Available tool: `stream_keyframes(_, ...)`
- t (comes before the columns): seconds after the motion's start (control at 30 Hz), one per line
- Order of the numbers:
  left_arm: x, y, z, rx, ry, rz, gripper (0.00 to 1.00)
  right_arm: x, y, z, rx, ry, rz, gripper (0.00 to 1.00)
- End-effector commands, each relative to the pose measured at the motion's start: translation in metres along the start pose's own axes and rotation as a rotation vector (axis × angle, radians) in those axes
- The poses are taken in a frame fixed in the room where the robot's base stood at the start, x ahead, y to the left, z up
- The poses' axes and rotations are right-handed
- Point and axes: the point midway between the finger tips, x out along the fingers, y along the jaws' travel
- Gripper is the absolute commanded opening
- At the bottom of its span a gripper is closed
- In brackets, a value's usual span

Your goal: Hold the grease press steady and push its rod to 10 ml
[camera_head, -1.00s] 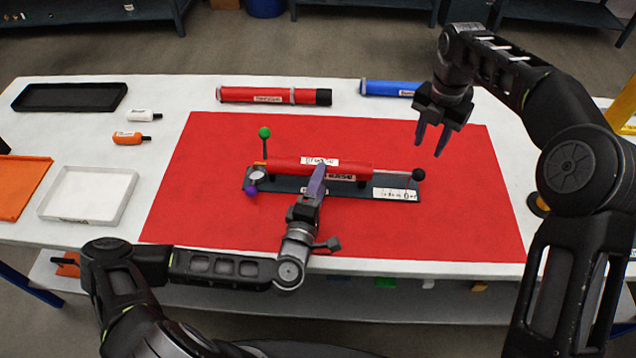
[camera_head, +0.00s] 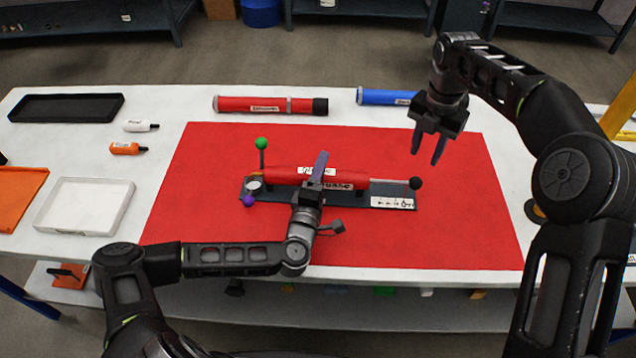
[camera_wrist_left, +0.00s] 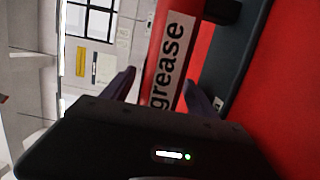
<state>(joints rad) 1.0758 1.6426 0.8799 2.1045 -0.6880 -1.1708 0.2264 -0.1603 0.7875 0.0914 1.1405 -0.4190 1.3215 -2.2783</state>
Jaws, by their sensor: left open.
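The grease press lies on the red mat (camera_head: 400,240). It has a red barrel (camera_head: 285,174) with a white label, a dark base and a rod ending in a black knob (camera_head: 415,183) at its right. A green ball (camera_head: 261,143) and a purple ball (camera_head: 248,201) stand at its left end. My left gripper (camera_head: 318,165) is at the middle of the barrel. In the left wrist view its open fingers (camera_wrist_left: 158,92) stand on either side of the barrel (camera_wrist_left: 176,60), labelled "grease". Contact cannot be told. My right gripper (camera_head: 427,148) is open and empty, above and behind the knob.
A red tube (camera_head: 270,106) and a blue tube (camera_head: 385,97) lie behind the mat. At left are a black tray (camera_head: 66,108), a white tray (camera_head: 84,205), an orange tray (camera_head: 18,195) and two small bottles (camera_head: 126,149). The mat right of the press is clear.

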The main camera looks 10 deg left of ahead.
Motion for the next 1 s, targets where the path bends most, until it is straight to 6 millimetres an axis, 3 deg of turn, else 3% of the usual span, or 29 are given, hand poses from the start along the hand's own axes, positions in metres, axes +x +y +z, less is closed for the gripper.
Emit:
stream_keyframes(0.4,0.0102,0.0,0.0001,-0.001,0.0,-0.001,0.68,0.0,0.0,0.0,0.0,0.0,0.0,0.36)
stream_keyframes(1.0,0.01,0.0,0.0,0.0,0.0,-0.001,0.19,0.0,0.0,0.0,0.0,0.0,0.0,0.36)
